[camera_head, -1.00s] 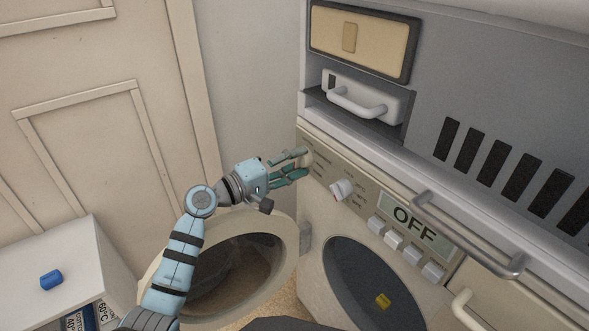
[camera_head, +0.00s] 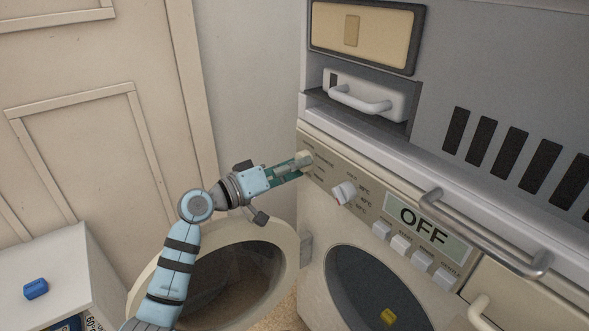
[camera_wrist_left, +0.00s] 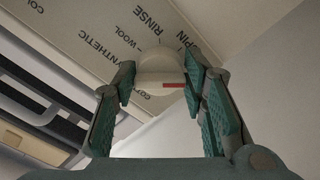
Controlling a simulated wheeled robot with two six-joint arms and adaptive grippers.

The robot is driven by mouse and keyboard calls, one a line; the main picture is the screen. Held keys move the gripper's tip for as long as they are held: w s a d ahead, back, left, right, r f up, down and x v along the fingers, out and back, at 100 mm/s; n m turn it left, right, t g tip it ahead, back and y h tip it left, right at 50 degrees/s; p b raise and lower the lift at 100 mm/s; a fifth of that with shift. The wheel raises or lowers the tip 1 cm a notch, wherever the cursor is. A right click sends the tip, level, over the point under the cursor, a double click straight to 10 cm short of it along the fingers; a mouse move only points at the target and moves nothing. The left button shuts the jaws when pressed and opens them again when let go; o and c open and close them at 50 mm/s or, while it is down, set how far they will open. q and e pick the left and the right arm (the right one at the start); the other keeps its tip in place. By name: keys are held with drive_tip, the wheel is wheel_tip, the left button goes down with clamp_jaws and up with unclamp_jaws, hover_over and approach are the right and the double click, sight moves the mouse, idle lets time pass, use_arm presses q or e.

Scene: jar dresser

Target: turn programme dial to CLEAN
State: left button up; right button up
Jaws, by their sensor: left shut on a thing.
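The programme dial (camera_head: 304,157) is a pale knob at the left end of the washer's control panel. It also shows in the left wrist view (camera_wrist_left: 158,64), with a red mark on its face towards the right finger. My left gripper (camera_head: 297,163) reaches it from the left and is shut on it, with a green-padded finger on each side. In the left wrist view my gripper (camera_wrist_left: 163,88) frames the dial. COTTON, SYNTHETIC, WOOL, RINSE and SPIN print is around it; I cannot see CLEAN. The display (camera_head: 429,227) reads OFF. My right gripper is out of view.
A second knob (camera_head: 345,192) with a red mark sits right of the dial, above several push buttons (camera_head: 401,244). The open round door (camera_head: 285,252) hangs below my left arm. A drawer handle (camera_head: 360,99) and a long bar handle (camera_head: 487,238) project above the panel.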

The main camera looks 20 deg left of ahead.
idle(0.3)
use_arm(q)
drive_tip(key=o, duration=1.2)
drive_tip(key=shift+c, duration=0.2)
drive_tip(key=v, duration=1.2)
drive_tip(key=shift+s, duration=0.1)
drive_tip(key=shift+a+f, duration=0.1)
